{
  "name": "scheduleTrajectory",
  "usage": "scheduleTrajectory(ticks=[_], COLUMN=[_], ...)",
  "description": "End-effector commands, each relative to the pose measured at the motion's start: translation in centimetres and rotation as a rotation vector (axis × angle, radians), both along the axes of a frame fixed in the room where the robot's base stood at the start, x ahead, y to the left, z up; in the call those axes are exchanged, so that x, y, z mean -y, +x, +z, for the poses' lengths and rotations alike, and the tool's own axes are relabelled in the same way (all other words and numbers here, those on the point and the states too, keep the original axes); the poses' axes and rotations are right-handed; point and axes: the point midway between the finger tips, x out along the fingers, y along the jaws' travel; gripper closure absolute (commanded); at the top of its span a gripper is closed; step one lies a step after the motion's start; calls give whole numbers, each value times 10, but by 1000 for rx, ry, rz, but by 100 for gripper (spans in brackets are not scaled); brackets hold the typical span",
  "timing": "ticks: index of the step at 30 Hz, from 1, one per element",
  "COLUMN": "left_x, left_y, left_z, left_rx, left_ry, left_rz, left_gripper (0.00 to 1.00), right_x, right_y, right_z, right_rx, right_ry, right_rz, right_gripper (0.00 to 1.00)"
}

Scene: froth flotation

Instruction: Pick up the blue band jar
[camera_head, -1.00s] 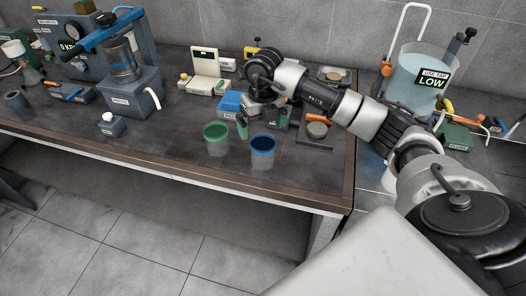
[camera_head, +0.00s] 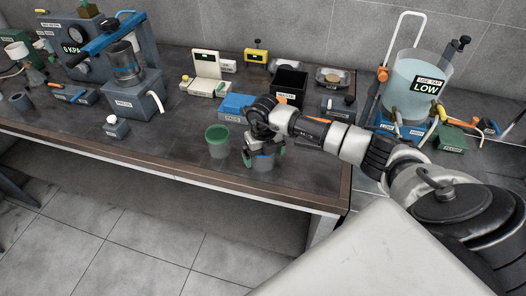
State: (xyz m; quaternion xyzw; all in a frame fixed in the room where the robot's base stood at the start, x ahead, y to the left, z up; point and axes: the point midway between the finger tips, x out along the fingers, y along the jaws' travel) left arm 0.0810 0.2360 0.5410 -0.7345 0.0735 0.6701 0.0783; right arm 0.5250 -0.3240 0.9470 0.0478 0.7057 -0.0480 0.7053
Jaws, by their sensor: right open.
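The blue band jar (camera_head: 264,164) stands upright near the front edge of the dark bench. Only a bit of its blue band and its grey lower body show, as my right gripper covers its top. My right gripper (camera_head: 264,155) points down at the jar and is open, with green-padded fingers on either side of its upper part. I cannot tell whether the fingers touch it. My left gripper is not in view.
A green band jar (camera_head: 217,143) stands close on the left of the blue one. A blue box (camera_head: 235,106) and a black open bin (camera_head: 290,84) are behind. A water tank (camera_head: 418,85) stands at the right. The bench front left of the jars is mostly clear.

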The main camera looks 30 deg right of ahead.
Motion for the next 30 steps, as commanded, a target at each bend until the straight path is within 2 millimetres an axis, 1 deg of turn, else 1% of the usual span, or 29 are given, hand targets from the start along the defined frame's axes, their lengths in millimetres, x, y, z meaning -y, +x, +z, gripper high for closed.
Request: scheduleTrajectory(ticks=[5, 8, 15, 16, 25, 28, 30], left_x=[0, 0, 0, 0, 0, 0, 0], left_y=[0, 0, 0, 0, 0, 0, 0], left_z=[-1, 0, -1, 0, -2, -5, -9], left_rx=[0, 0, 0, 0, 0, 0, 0], left_ry=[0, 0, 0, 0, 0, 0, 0], left_rz=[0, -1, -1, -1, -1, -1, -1], left_gripper=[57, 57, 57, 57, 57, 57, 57], right_x=[0, 0, 0, 0, 0, 0, 0], right_y=[0, 0, 0, 0, 1, 1, 1], right_z=[-1, 0, 0, 0, 3, 9, 17], right_rx=[0, 0, 1, 1, 3, 4, 6], right_ry=[0, 0, 0, 1, 1, -1, 0], right_rz=[1, 1, 0, 0, 0, 1, 2], right_gripper=[0, 14, 51, 53, 53, 53, 53])
